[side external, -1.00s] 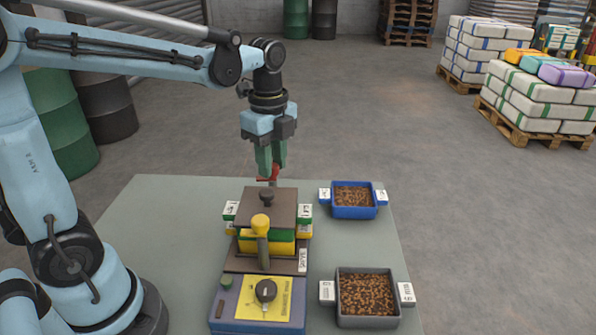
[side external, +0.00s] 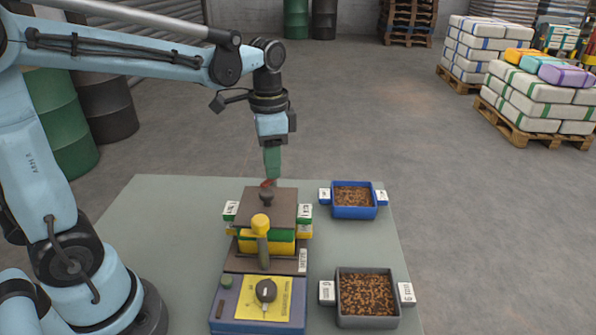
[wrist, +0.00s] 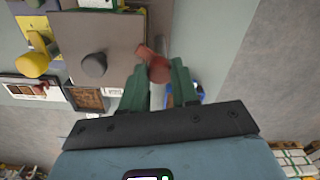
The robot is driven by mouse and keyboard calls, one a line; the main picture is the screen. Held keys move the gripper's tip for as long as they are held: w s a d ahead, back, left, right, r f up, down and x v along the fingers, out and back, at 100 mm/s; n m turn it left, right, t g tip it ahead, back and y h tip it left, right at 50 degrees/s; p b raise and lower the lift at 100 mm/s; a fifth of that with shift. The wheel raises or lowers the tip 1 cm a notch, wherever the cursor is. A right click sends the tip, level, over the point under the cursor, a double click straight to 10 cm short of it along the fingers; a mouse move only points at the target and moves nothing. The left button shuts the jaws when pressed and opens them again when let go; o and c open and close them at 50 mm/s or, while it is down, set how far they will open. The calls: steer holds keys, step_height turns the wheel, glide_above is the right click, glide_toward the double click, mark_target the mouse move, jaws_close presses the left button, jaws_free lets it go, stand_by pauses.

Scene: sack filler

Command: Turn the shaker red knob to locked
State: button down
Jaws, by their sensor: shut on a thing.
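The shaker (side external: 283,207) is a stack with a dark brown top, green and yellow layers and a black top knob (side external: 266,196). Its red knob (side external: 267,184) is at the far side, partly hidden behind the top. In the wrist view the red knob (wrist: 154,65) sits between the green fingertips, beside the brown top's edge. My gripper (side external: 271,176) points straight down with its fingers seen edge-on, shut on the red knob. The fingertips also show in the wrist view (wrist: 159,72). No locked mark is readable.
A yellow-topped lever (side external: 261,224) stands at the shaker's front, with a black dial (side external: 265,291) on a yellow panel before it. A blue tray (side external: 354,213) and a grey tray (side external: 340,321) of brown pellets stand on the right. The table's left side is clear.

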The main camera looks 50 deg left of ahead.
steer(key=n, duration=0.5)
steer(key=shift+n, duration=0.4)
stand_by(0.4)
steer(key=c, duration=0.8)
jaws_free()
steer(key=shift+c, duration=0.2)
step_height(320, 180, up, 12)
steer(key=shift+f, duration=6)
